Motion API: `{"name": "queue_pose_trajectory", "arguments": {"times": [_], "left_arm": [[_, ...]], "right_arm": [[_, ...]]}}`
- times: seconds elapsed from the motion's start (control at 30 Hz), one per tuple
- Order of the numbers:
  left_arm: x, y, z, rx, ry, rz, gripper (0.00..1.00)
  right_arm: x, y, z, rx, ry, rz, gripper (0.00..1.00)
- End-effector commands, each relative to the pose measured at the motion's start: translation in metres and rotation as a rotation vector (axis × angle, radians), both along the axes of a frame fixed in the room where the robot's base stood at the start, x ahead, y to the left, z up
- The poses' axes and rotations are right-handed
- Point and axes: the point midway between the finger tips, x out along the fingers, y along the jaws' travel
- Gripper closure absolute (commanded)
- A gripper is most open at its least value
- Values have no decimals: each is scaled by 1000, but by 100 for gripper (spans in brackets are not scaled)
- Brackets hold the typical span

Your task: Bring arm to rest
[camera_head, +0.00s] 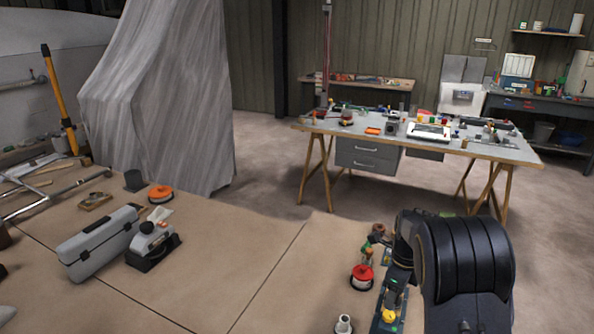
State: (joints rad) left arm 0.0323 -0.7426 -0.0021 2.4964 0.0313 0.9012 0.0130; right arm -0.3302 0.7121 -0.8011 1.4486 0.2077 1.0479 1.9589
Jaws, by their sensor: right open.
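My right arm comes in at the lower right, its black ribbed link large in the foreground. My right gripper (401,266) is open beside that link, over the right part of the near brown worktop (255,245). It is dark, partly hidden by the link, and its fingertips are hard to make out. I see nothing held in it. My left gripper and left arm are not in view.
A red-topped item (362,277), a white fitting (344,324) and a yellow knob (388,316) lie near my right arm. A grey toolbox (98,243) and a sander-like tool (152,243) stand at left. The worktop's middle is clear. A cluttered trestle table (480,150) stands beyond.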

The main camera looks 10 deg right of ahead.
Motion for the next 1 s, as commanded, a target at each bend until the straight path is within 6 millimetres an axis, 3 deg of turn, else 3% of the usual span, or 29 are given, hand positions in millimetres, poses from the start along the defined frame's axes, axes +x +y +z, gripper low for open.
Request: {"name": "queue_pose_trajectory", "arguments": {"times": [0.17, 0.33, 0.47, 0.6, 0.8, 1.0], "left_arm": [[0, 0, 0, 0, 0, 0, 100], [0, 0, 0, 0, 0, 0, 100], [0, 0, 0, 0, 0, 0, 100], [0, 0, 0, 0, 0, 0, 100], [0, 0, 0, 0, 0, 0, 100], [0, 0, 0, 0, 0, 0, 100]], "right_arm": [[-41, 8, 31, 143, -91, 252, 48], [-100, 33, 72, 236, -283, 678, 48], [-148, 55, 101, 204, -452, 1033, 48], [-202, 79, 119, 67, -606, 1427, 48], [-262, 104, 117, -212, -683, 1892, 48], [-284, 112, 108, -370, -661, 2104, 48]]}}
